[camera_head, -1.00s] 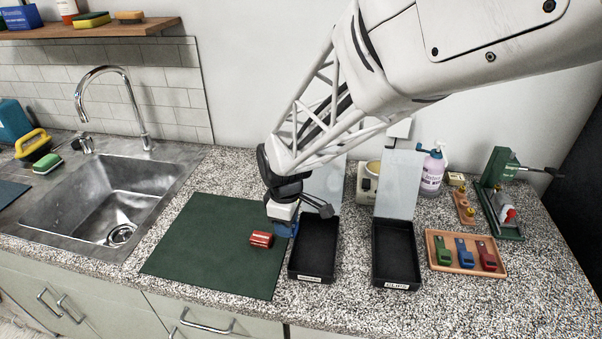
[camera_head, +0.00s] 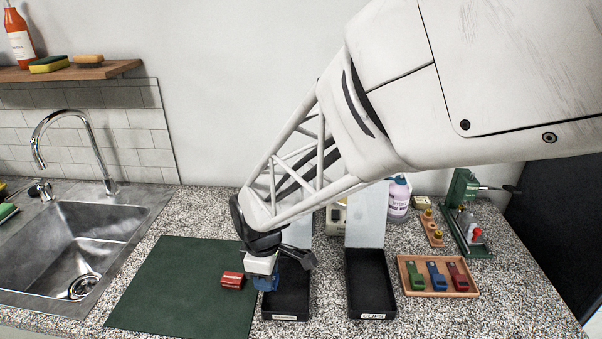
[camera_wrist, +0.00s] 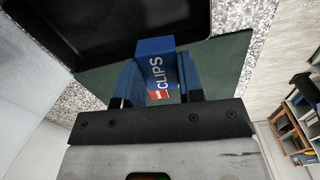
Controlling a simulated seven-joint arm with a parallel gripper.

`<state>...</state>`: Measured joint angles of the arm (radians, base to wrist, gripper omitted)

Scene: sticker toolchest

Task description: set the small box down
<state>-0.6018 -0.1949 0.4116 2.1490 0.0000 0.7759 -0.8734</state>
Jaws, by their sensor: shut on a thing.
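My gripper (camera_head: 265,271) points down and is shut on a small blue box (camera_head: 267,284). In the wrist view the box (camera_wrist: 155,62) sits between the two fingers, and white lettering on it reads CLIPS. In the head view the box is at the green mat's right edge, beside the left black tray (camera_head: 284,318) and partly overlapping it in the picture. I cannot tell whether the box touches anything below. A red box (camera_head: 232,281) lies on the green mat (camera_head: 180,290), just left of the blue box. My gripper hides part of the blue box.
A second black tray (camera_head: 371,316), labelled CLIPS, stands to the right with its pale lid up. Further right is an orange tray (camera_head: 440,291) with green, blue and red pieces. A sink (camera_head: 75,250) is at the left. The mat's left part is clear.

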